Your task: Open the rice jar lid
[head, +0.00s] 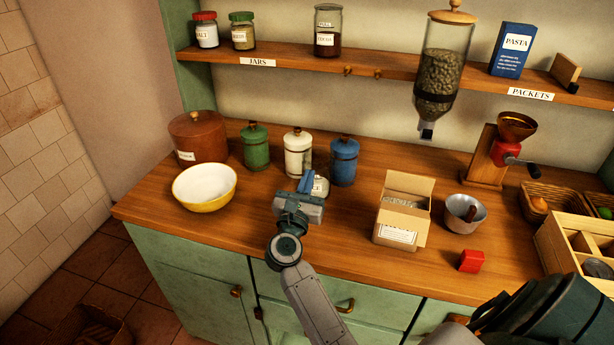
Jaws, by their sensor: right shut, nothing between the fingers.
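Green (256,146), white (298,153) and blue (343,162) canisters with knobbed lids stand in a row on the wooden counter. Their lids are on. I cannot read which one is the rice jar.
A brown lidded crock (198,137) and yellow-rimmed bowl (205,187) stand left. An open cardboard box (404,221), metal pot (463,214), red block (471,261) and grinder (489,165) stand right. A glass dispenser (441,68) hangs from the shelf (394,66). Counter front is clear around the gripper.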

